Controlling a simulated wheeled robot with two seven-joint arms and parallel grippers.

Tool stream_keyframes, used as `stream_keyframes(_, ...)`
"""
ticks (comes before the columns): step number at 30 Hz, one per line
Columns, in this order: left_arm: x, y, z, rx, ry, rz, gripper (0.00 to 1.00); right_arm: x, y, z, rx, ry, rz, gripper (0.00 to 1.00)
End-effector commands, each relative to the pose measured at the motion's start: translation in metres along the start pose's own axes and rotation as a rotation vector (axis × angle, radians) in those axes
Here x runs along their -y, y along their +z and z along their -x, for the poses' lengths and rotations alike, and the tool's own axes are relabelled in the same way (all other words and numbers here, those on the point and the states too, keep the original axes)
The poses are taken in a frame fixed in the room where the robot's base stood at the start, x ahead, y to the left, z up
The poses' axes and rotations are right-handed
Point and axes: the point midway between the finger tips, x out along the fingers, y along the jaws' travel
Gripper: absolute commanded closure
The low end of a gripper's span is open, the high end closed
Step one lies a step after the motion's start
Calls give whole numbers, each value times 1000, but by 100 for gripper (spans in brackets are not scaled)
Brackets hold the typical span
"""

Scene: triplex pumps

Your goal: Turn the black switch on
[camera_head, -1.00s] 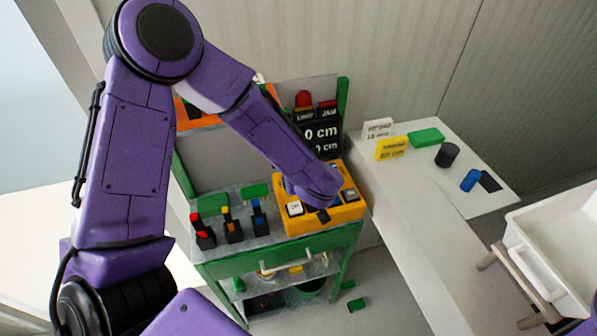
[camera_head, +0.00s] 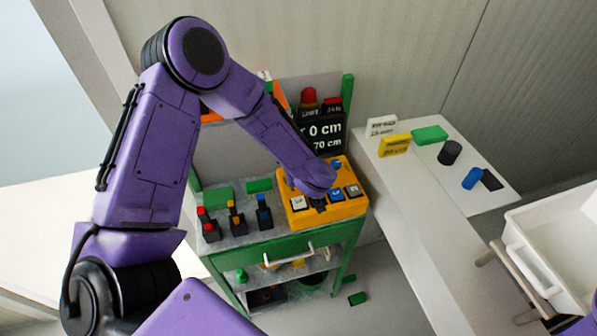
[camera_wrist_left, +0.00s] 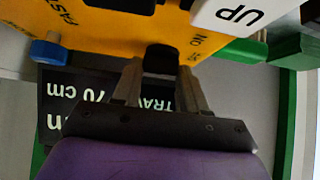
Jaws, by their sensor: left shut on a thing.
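The black switch (camera_wrist_left: 160,60) stands on the yellow control panel (camera_wrist_left: 95,42) beside an "ON" label in the left wrist view. My left gripper (camera_wrist_left: 160,80) has a finger on each side of it and is shut on it. In the head view my left wrist reaches down over the yellow panel (camera_head: 350,207) and hides the switch there. The fingers are mostly hidden in that view. My right gripper is not in view.
A white "UP" button (camera_wrist_left: 238,14) and a blue knob (camera_wrist_left: 47,50) flank the switch. Several coloured switches (camera_head: 236,222) stand left of the panel. A black display (camera_head: 325,132) rises behind it. A white side table (camera_head: 440,190) lies to the right.

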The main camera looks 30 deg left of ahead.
Motion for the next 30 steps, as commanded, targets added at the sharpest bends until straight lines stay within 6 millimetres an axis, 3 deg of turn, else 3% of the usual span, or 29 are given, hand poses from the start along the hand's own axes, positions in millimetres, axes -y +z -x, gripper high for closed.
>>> stream_keyframes(11,-2,1,-1,0,-102,101,88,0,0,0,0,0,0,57)
stream_keyframes(30,-7,0,-4,1,-515,513,88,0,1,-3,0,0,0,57)
